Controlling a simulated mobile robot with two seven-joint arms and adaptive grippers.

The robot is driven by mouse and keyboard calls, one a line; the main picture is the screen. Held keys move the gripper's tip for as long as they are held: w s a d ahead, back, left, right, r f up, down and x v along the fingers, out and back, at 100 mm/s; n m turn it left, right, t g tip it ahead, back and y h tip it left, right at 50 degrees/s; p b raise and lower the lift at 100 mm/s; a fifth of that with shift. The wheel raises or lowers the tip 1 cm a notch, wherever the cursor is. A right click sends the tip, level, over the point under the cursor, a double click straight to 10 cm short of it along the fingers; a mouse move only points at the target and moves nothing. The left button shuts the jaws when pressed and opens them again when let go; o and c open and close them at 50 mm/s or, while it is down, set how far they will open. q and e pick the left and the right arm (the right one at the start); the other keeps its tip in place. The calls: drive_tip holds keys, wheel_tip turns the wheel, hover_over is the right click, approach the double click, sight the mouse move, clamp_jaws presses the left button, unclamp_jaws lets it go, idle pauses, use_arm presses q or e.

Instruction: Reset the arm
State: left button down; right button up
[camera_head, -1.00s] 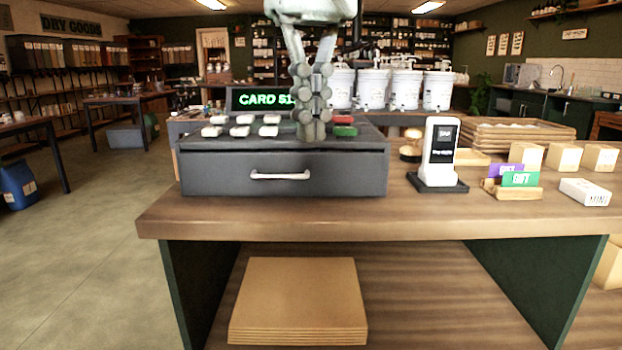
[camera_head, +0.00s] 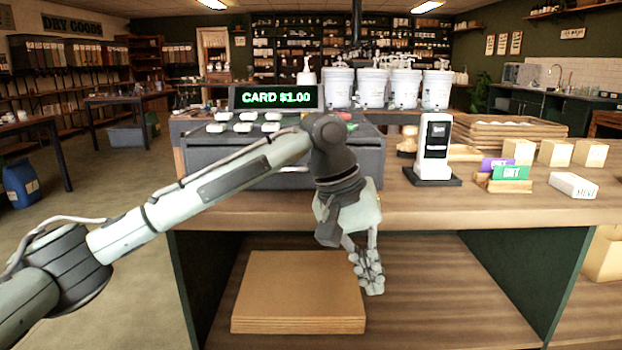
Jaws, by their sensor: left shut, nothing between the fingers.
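My left arm comes in from the left and crosses in front of the dark cash register. My left gripper (camera_head: 371,280) points down, shut and empty, in front of the wooden counter (camera_head: 450,212) and the open space below its top. It is apart from everything around it. My right gripper is not in view. The register (camera_head: 215,155) has white keys and a green-lit display (camera_head: 276,97) reading "CARD $1.00". My arm hides part of the register's front and its drawer handle.
A card reader (camera_head: 435,145), gift cards (camera_head: 510,172) and small boxes (camera_head: 556,153) stand on the counter's right. A white box (camera_head: 573,186) lies near its front edge. Flat cardboard (camera_head: 298,290) lies on the lower shelf. White pump buckets (camera_head: 405,88) stand behind.

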use_arm(q)
wheel_tip(320, 180, down, 14)
drive_tip(key=t+h, duration=0.1)
drive_tip(key=h, duration=0.2)
drive_tip(key=s+a+f+t, duration=0.2)
drive_tip(key=a+f, duration=0.6)
drive_tip(key=f, duration=0.3)
drive_tip(key=s+a+f+y, duration=0.2)
drive_tip(key=s+a+f, duration=0.3)
drive_tip(key=a, duration=0.4)
drive_tip(key=s+a+f+y, duration=0.3)
drive_tip(key=s+a+f, duration=0.3)
drive_tip(key=a, duration=0.3)
drive_tip(key=s+a+f+y, duration=0.3)
drive_tip(key=s+a+f, duration=0.2)
drive_tip(key=s+a, duration=0.3)
drive_tip(key=shift+a+f, duration=0.3)
drive_tip(key=shift+a, duration=0.8)
drive_tip(key=shift+s, duration=0.1)
